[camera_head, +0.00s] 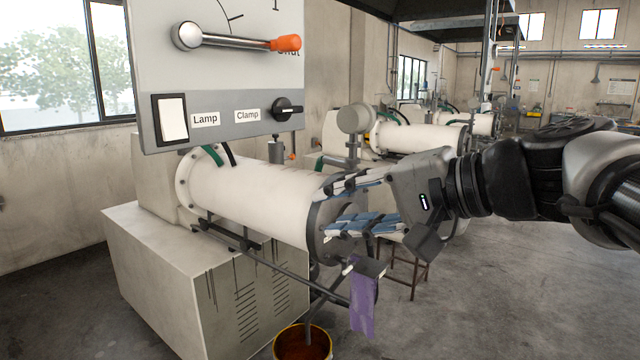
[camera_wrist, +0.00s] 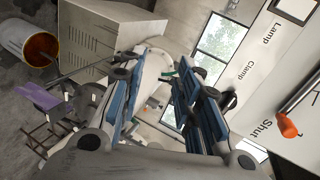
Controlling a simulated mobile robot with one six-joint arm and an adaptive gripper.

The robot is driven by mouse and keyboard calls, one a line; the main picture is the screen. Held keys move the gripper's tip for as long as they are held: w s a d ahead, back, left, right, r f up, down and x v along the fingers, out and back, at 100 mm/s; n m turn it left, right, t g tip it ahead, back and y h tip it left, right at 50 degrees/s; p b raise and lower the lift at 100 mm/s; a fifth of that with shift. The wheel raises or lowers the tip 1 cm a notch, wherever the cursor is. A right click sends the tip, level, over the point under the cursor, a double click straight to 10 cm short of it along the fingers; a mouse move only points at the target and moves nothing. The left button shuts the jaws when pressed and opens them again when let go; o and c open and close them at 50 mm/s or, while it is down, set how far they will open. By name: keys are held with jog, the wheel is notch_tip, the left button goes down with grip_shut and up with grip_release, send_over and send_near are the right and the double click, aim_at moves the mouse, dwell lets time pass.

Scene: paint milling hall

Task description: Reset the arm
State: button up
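My gripper (camera_head: 328,207) is at the right of centre in the head view, in front of the dark end face of the white mill cylinder (camera_head: 255,200). My arm reaches in from the right edge. In the wrist view my gripper (camera_wrist: 166,72) shows two blue-padded fingers spread apart, with nothing held between them. The white cylinder (camera_wrist: 153,75) shows through the gap. I cannot tell whether a finger touches the end face.
A control panel (camera_head: 215,100) carries an orange-tipped lever (camera_head: 240,41), a white Lamp switch (camera_head: 173,119) and a black Clamp knob (camera_head: 287,109). A purple cloth (camera_head: 362,303) hangs below my gripper. A bucket (camera_head: 302,345) stands on the floor. A stool (camera_head: 408,268) is behind.

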jog(key=s+d+f+n+g+h, duration=0.2)
jog(key=s+d+f+h, duration=0.3)
jog(key=s+f, duration=0.5)
jog(key=s+d+f+n+g+h, duration=0.2)
jog(key=s+d+f+n+h, duration=0.2)
jog(key=s+f, duration=0.7)
notch_tip(320, 180, down, 7)
jog(key=shift+d+r+n+h, duration=0.1)
jog(key=shift+d+n+h, duration=0.2)
jog(key=shift+d+h, duration=0.5)
jog(key=shift+o, duration=0.4)
jog(key=shift+w+a, duration=0.1)
jog(key=shift+a, duration=0.05)
